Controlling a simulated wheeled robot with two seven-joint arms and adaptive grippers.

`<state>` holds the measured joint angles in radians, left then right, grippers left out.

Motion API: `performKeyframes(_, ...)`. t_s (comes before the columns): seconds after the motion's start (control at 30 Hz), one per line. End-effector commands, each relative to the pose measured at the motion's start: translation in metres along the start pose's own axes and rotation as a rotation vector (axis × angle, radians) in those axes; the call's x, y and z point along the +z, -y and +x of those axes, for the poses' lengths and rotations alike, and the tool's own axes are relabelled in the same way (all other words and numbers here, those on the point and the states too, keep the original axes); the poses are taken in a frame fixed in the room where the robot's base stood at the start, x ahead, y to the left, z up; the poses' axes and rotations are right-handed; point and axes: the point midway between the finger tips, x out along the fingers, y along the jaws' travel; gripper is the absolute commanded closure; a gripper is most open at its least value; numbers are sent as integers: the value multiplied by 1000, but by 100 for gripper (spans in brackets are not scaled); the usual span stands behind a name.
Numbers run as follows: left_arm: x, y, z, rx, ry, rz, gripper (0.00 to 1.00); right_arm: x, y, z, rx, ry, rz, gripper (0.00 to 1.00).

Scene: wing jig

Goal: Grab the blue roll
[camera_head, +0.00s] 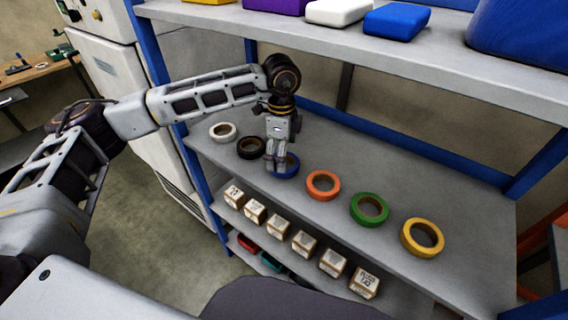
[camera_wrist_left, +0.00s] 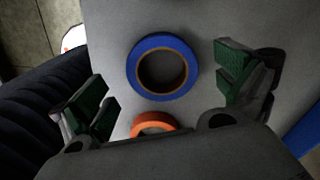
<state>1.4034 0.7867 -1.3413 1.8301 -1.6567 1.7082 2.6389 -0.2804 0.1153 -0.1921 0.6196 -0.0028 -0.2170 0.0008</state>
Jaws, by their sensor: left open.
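The blue roll (camera_head: 287,167) lies flat on the grey middle shelf, partly hidden by my left gripper (camera_head: 276,166) in the head view. In the left wrist view the blue roll (camera_wrist_left: 161,67) shows whole, with an orange-brown inner rim. My left gripper (camera_wrist_left: 170,97) is open and empty above the shelf. Its green-padded fingers stand apart to the left and right of the roll, with the roll a little ahead of them in the picture. I cannot tell the exact height gap. My right gripper is not in view.
An orange roll (camera_head: 323,185) lies close to the right, then green (camera_head: 369,209) and yellow (camera_head: 422,237) rolls. Black (camera_head: 251,147) and white (camera_head: 222,131) rolls lie to the left. The upper shelf (camera_head: 340,40) overhangs behind. Several small boxes (camera_head: 303,243) stand below.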

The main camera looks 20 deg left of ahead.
Motion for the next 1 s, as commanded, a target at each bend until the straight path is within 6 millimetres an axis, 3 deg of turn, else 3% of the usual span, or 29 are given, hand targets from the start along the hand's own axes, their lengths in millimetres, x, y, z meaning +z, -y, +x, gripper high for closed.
performKeyframes(0.3, 0, 1, 25, -1, -1, 0, 1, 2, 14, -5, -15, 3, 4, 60)
performKeyframes(0.53, 0, 1, 26, -1, -1, 0, 1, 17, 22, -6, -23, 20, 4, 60)
performKeyframes(0.77, 0, 1, 26, -1, -1, 0, 1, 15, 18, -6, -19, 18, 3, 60)
performKeyframes(1.0, 0, 1, 26, -1, -1, 0, 32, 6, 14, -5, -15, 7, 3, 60)
